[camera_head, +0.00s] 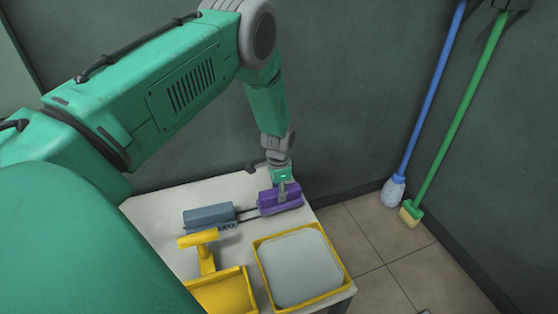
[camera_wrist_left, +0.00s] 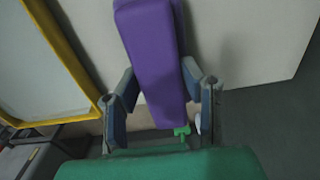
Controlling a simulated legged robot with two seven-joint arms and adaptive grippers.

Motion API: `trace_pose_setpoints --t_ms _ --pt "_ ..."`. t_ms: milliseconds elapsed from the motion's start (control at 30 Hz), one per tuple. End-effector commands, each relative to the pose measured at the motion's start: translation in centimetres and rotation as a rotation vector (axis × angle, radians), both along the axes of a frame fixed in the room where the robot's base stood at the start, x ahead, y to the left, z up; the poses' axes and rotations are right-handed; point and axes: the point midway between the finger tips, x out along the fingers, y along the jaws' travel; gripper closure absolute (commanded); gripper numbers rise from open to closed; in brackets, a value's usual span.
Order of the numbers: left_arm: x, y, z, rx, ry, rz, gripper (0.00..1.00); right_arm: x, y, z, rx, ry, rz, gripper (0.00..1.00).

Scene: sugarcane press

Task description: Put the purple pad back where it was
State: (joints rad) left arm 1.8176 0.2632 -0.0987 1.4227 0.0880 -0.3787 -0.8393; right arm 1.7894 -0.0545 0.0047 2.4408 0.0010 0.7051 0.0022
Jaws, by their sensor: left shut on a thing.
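The purple pad (camera_head: 275,203) is a long block at the far right part of the white table. It lies beside a grey-blue block (camera_head: 208,216), with thin dark rods between the two. My left gripper (camera_head: 287,189) comes down on the pad from above and is shut on it. In the left wrist view the pad (camera_wrist_left: 150,45) runs between the two fingers of my left gripper (camera_wrist_left: 160,84). Whether the pad rests fully on the table or is slightly raised is hard to tell. My right gripper is not in view.
A yellow-rimmed tray (camera_head: 262,272) with a grey inside stands at the table's front right. A yellow handled part (camera_head: 207,258) is left of it. The white table (camera_head: 160,218) is clear at left. A blue mop (camera_head: 425,105) and green broom (camera_head: 465,105) lean on the wall.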

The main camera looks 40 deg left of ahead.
Motion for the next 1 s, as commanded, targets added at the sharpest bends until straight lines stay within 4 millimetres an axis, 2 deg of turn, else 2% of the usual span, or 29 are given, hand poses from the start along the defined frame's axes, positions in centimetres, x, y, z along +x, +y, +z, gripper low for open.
trace_pose_setpoints --t_ms 100,133,167,200,567,667,1000 --pt "0.0 0.0 -0.6 -0.001 0.0 0.0 0.89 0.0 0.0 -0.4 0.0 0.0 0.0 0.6" --pt "0.0 0.0 -0.5 -0.001 0.0 0.0 0.58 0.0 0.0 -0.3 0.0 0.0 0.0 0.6" --pt "0.0 0.0 -0.5 -0.001 0.0 0.0 0.48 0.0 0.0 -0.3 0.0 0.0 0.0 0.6" --pt "0.0 0.0 -0.5 -0.001 0.0 0.0 0.45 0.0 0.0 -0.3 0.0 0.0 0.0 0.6" --pt "0.0 0.0 0.1 -0.001 0.0 0.0 0.45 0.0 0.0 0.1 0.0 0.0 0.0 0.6" --pt "0.1 0.0 1.4 -0.001 -0.002 0.0 0.45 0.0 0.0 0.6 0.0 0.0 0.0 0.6" --pt "0.0 0.0 8.8 -0.001 -0.002 0.0 0.45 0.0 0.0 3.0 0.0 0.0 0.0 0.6"
